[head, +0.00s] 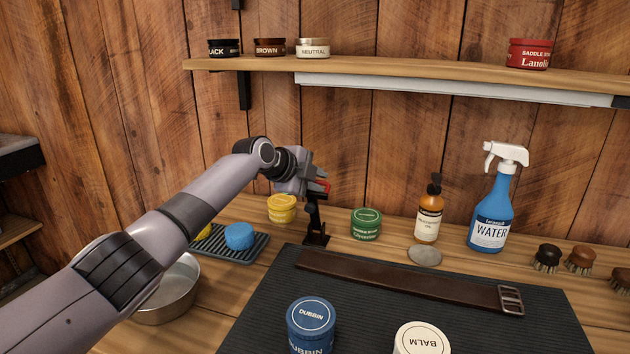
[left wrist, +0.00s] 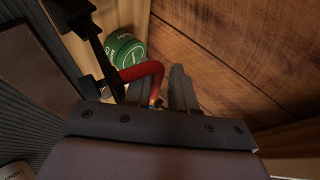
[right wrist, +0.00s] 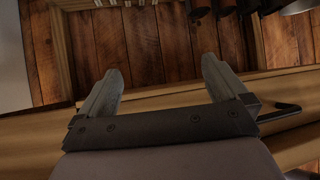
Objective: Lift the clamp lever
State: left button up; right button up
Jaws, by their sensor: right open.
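In the left wrist view the bent red lever (left wrist: 138,72) runs from the black clamp body (left wrist: 93,38) to between the fingers of my left gripper (left wrist: 159,92). These fingers are close together around the lever's end. My right gripper (right wrist: 160,88) is open and empty in the right wrist view. It is not in the head view.
A green tin (head: 366,224) stands right of the clamp, and a yellow tin (head: 282,208) behind it to the left. A brown strap (head: 400,282) lies on the mat (head: 262,315). A blue tin (head: 311,325) and a cream tin (head: 420,340) stand in front. A shelf (head: 420,70) runs above.

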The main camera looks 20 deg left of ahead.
pick_arm(q)
jog(key=shift+a, duration=0.15)
jog(key=v, duration=0.7)
jog(key=shift+r, duration=0.1)
dwell(0.6)
